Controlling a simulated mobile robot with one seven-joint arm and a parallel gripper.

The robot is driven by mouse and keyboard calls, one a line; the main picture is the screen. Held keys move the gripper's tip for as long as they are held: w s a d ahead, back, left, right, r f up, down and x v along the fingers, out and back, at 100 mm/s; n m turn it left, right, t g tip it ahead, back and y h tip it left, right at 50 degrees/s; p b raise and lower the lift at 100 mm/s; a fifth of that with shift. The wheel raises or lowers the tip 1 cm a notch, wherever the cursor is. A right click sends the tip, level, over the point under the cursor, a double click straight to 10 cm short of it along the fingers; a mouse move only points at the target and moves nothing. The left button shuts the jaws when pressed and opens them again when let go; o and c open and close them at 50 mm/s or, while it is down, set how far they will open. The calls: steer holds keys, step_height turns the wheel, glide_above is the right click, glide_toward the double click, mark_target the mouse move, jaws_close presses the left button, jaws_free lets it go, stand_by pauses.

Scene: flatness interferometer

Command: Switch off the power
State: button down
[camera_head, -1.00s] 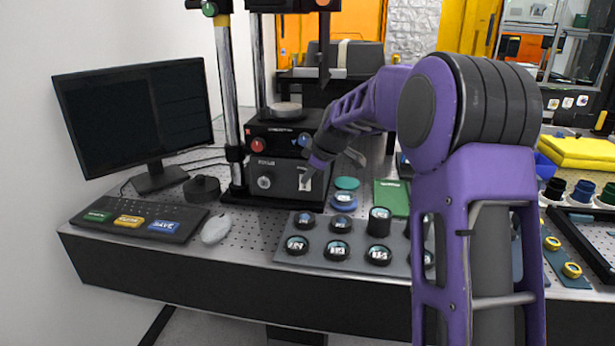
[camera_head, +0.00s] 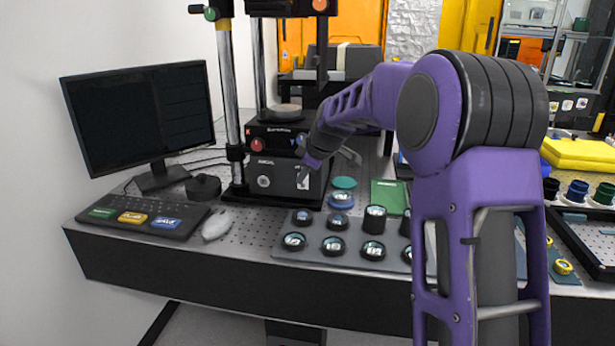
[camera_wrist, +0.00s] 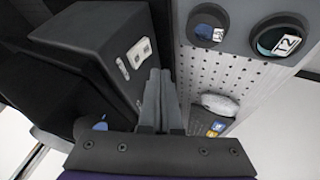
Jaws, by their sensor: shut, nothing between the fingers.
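The black control box (camera_head: 284,178) stands under the instrument stage, with a round knob (camera_head: 264,181) on its front. A pale switch plate (camera_head: 303,182) is at the right of that front; it also shows in the wrist view (camera_wrist: 139,52) as a white plate with small dark marks. My gripper (camera_head: 303,175) is at the right end of the box front, beside the plate. In the wrist view my gripper (camera_wrist: 160,74) has its fingers together and empty, just below and right of the plate. I cannot tell whether they touch the box, or the switch's position.
Several round lens mounts (camera_head: 334,246) sit on a grey mat in front of the box. A green plate (camera_head: 388,197) lies to the right. The perforated bench (camera_head: 255,229) is partly clear before the box.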

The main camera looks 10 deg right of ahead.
steer(key=w+v, duration=0.1)
steer(key=v, duration=0.9)
steer(key=shift+d+r+p, duration=0.2)
steer(key=shift+r+p, duration=0.2)
steer(key=shift+p, duration=0.05)
steer(key=shift+w+d, duration=0.1)
